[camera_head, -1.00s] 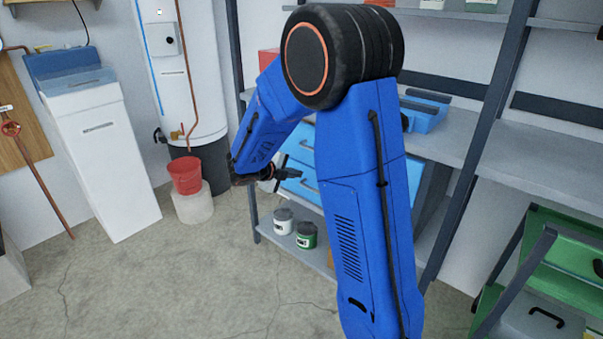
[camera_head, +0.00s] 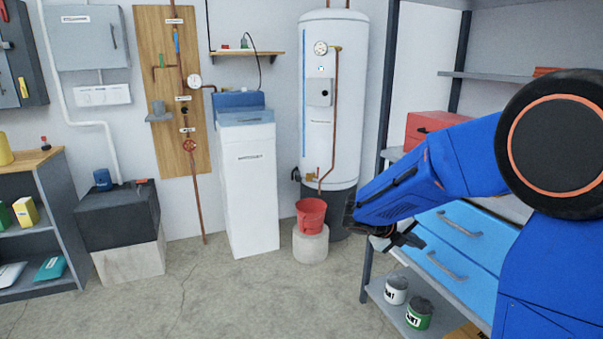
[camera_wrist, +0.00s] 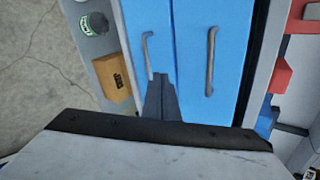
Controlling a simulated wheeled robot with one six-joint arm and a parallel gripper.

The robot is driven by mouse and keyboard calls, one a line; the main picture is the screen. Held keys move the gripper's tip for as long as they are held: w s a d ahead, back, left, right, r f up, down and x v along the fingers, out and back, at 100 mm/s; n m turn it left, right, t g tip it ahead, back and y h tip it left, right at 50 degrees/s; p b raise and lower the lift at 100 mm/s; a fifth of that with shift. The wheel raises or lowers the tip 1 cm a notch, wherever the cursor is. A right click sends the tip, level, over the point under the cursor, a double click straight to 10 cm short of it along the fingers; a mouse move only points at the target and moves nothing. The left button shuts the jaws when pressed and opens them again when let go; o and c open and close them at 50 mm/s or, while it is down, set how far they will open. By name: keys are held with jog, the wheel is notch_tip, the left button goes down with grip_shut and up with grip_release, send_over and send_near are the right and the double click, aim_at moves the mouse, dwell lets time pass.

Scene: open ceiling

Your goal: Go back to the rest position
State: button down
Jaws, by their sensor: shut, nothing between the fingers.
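My gripper (camera_head: 408,240) is at the end of my blue arm, right of centre in the head view, in front of the blue drawers (camera_head: 455,250) with grey handles. In the wrist view my gripper's dark fingers (camera_wrist: 160,95) are together and empty, and the blue drawers (camera_wrist: 190,50) lie beyond them. Nothing is held. My arm is bent, and its upper joint fills the right edge of the head view, hiding part of the shelf.
A red bucket (camera_head: 311,215) stands on a round block left of my gripper, before a white water heater (camera_head: 336,130). Paint cans (camera_head: 396,290) and a cardboard box (camera_wrist: 113,77) sit low on the shelf. The concrete floor is clear at the centre.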

jog(key=s+r+m+g+y, duration=0.1)
jog(key=s+m+y, duration=0.2)
jog(key=s+m, duration=0.65)
jog(key=s+r+m+y, duration=0.2)
jog(key=s+m, duration=0.7)
jog(key=s, duration=0.1)
jog(key=s+a+m+t+y, duration=0.2)
jog(key=s+a+m+y, duration=0.3)
jog(key=m, duration=1.3)
jog(key=shift+s+a+t+y, duration=0.35)
jog(key=shift+s+a, duration=1.45)
jog(key=shift+s, duration=2.1)
jog(key=shift+f, duration=0.1)
